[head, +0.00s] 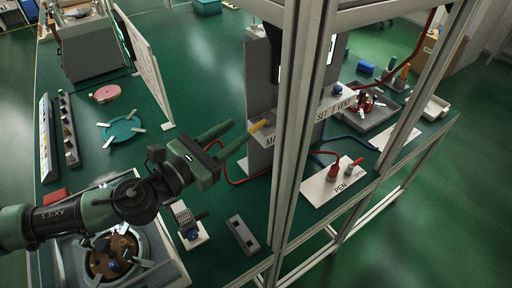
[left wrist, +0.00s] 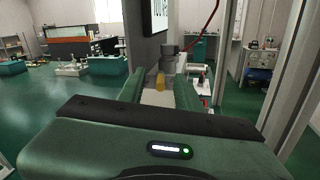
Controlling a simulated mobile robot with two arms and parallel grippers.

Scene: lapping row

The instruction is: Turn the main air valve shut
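My right gripper is in neither view.
Pale metal frame posts (head: 302,120) stand just right of the valve. A red hose (head: 232,180) runs below it. A grey block (head: 243,235) and a small gauge stand (head: 189,224) sit on the green bench under my arm. A white plate marked PEN (head: 318,190) lies to the right.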

